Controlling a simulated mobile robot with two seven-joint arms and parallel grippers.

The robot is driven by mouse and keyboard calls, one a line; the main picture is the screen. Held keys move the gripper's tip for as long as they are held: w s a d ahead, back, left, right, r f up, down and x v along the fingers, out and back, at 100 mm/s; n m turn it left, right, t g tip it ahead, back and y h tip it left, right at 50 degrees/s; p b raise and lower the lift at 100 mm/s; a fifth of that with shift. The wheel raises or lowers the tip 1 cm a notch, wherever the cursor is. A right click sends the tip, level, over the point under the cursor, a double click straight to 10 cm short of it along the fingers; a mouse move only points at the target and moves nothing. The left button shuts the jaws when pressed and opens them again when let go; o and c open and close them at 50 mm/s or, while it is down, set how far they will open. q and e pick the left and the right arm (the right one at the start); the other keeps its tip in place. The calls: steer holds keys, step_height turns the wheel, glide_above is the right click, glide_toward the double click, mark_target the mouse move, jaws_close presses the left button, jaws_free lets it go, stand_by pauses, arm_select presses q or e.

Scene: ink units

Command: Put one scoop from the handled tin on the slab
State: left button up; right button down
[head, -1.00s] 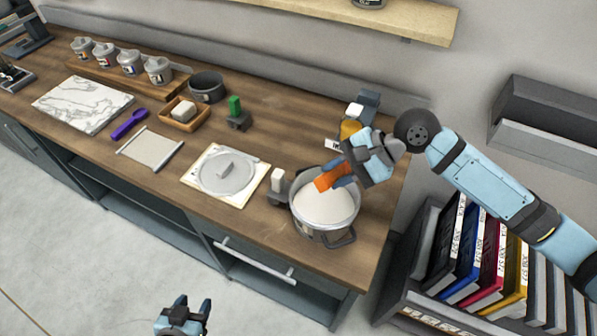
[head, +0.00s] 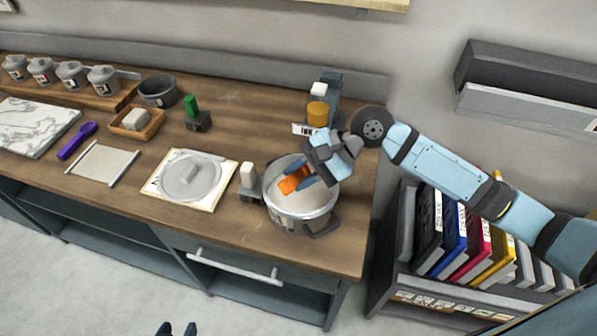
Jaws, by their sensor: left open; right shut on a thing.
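The handled tin (head: 312,222) is a grey pot with a side handle at the right end of the counter, filled with pale powder. My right gripper (head: 300,181) is over its mouth, shut on an orange scoop (head: 291,184). The scoop's lower end is hidden in or against the powder; I cannot tell how deep. The slab (head: 32,126) is white veined marble at the far left, bare where it shows and cut by the picture's edge. My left gripper (head: 177,330) shows only its fingertips at the bottom edge, open and empty, far from the tin.
A round grey lid (head: 191,177) lies on a pale board left of the tin. A small stand with a white block (head: 248,180) stands close beside the tin. A purple scoop (head: 77,140), a scraper mat (head: 104,163) and a wooden tray (head: 138,123) lie toward the slab.

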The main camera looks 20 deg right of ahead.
step_height(320, 180, down, 6)
steer(key=w+d+b, duration=0.1)
steer(key=shift+w, duration=0.25)
stand_by(0.6)
